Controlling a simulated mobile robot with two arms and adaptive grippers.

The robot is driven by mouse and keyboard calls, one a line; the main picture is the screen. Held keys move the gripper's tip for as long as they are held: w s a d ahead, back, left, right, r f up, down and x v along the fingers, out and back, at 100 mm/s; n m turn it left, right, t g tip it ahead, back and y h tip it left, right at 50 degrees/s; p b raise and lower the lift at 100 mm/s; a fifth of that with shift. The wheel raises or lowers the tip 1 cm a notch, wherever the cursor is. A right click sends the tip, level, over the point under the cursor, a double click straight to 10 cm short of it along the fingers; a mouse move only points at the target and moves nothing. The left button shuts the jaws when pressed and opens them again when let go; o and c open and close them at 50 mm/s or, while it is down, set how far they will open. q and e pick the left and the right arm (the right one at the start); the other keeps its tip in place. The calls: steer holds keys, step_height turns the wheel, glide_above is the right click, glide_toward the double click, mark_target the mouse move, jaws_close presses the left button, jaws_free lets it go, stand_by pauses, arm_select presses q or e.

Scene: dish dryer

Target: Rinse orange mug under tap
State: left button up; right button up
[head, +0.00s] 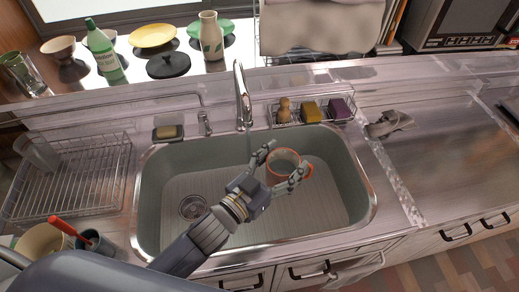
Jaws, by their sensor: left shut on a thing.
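The orange mug (285,155) is inside the sink basin, right of the tap's line. Its rim and pale inside face up toward the camera, and its handle side points right. My left gripper (283,164) reaches in from the lower left and is shut on the mug, with one finger at its left and one at its front right. The silver tap (242,95) stands at the back rim of the sink (160,215), with its spout above and left of the mug. My right gripper is not in view.
A wire dish rack (75,185) stands left of the sink. A sponge caddy (312,111) sits behind it. A grey cloth-like thing (388,123) lies on the right counter, which is otherwise mostly clear. A green bottle (104,52) and dishes stand on the back ledge.

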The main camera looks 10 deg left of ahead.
arm_select(q)
steer(key=shift+s+d+r+p, duration=0.7)
steer(key=shift+r, duration=0.15)
steer(key=shift+s+d+r+p, duration=0.65)
steer(key=shift+r, duration=0.15)
